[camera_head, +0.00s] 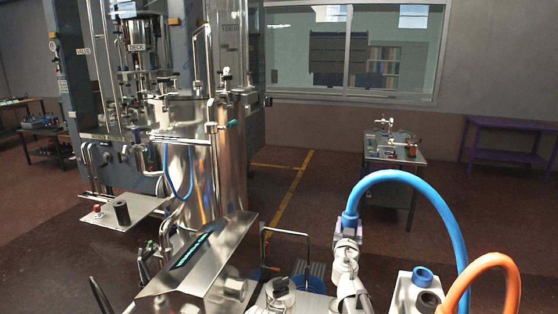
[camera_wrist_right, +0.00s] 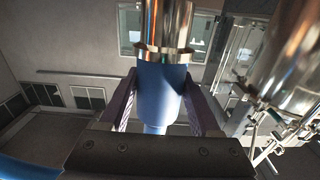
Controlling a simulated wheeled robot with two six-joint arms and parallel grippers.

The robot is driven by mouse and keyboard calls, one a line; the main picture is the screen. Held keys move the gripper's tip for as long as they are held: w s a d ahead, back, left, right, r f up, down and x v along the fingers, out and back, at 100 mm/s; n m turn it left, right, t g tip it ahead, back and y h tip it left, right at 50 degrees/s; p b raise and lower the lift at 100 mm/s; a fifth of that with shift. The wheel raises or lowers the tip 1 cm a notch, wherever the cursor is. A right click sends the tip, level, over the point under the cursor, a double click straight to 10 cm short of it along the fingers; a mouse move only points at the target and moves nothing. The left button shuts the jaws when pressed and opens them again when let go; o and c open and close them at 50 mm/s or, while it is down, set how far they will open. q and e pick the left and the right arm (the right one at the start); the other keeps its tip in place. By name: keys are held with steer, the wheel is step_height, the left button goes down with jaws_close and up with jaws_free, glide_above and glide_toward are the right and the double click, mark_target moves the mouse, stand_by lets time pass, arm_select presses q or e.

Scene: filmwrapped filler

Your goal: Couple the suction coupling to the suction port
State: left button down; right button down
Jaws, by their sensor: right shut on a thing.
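The suction coupling appears to be the blue sleeve with a shiny metal tube and collar in the right wrist view (camera_wrist_right: 160,88). My right gripper (camera_wrist_right: 161,100) is shut on it, with one dark finger on each side. In the head view my right gripper (camera_head: 346,229) is at the lower middle, at the end of the arching blue hose (camera_head: 400,176). The coupling's metal end points away from the palm. I cannot make out the suction port or whether the coupling touches it. My left gripper does not show.
A steel filler machine with a tall tank (camera_head: 228,170) stands at left, with a slanted steel panel (camera_head: 200,262) in front. An orange hose (camera_head: 491,262) and a block with blue and black sockets (camera_head: 401,296) are at lower right. A small bench (camera_head: 378,150) stands behind.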

step_height(320, 180, down, 21)
steer(key=b, duration=1.9)
steer(key=shift+g+b, duration=0.3)
steer(key=shift+g, duration=0.1)
steer(key=shift+f, duration=0.1)
step_height(320, 180, down, 6)
steer(key=b, duration=0.5)
steer(key=shift+b, duration=0.4)
steer(key=shift+f+b, duration=2.05)
steer(key=shift+b, duration=0.15)
jaws_free()
